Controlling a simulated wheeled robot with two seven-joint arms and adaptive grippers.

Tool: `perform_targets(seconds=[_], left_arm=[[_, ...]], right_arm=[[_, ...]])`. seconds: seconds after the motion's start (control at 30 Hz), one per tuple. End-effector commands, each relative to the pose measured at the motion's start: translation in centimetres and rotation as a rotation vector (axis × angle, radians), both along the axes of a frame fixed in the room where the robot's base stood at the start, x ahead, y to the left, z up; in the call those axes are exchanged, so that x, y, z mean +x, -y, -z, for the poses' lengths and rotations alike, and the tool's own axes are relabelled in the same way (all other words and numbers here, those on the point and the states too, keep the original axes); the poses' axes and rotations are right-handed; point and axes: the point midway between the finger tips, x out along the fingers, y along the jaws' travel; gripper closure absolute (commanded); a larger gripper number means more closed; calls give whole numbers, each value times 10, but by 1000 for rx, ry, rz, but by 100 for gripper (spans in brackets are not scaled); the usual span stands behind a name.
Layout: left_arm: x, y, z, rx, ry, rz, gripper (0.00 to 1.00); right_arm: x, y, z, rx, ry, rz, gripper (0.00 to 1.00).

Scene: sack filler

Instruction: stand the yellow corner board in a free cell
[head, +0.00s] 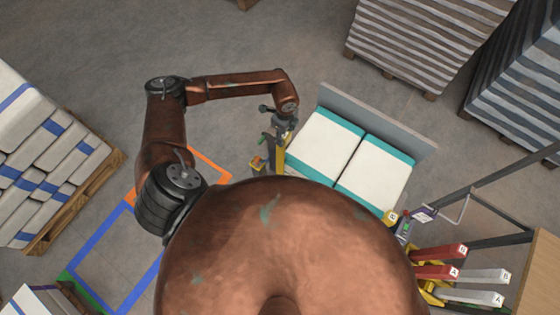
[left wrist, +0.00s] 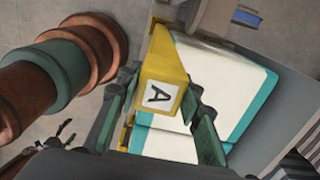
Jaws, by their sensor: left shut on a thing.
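My left gripper (head: 281,128) is shut on the yellow corner board (head: 280,156), beside the left edge of white sacks with teal ends. In the left wrist view, the board (left wrist: 160,68) is between the green fingers of the gripper (left wrist: 158,97), with a white label reading A facing the camera. Its far end is hidden. At the lower right of the head view, red boards (head: 436,272) and white boards (head: 472,297) with letter labels stand by a yellow holder (head: 432,291). I cannot make out which cells are free. My right gripper is not in view.
The teal-ended sacks (head: 322,142) lie against a grey panel (head: 400,128). A pallet of white and blue sacks (head: 50,160) stands at left, beside blue and orange floor markings. A dark frame (head: 475,185) rises near the holder. Open floor lies at the top.

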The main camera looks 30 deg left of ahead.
Motion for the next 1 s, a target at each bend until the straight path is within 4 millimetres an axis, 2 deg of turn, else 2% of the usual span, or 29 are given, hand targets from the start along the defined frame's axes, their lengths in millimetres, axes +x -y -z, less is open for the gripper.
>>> perform_targets(seconds=[0.03, 0.43, 1.0], left_arm=[[0, 0, -8, 0, 1, 0, 96], [0, 0, -39, 1, 0, 0, 96], [0, -1, -42, 0, 0, -2, 96]], right_arm=[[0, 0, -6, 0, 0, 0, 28], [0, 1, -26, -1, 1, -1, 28], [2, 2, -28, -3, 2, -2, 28]])
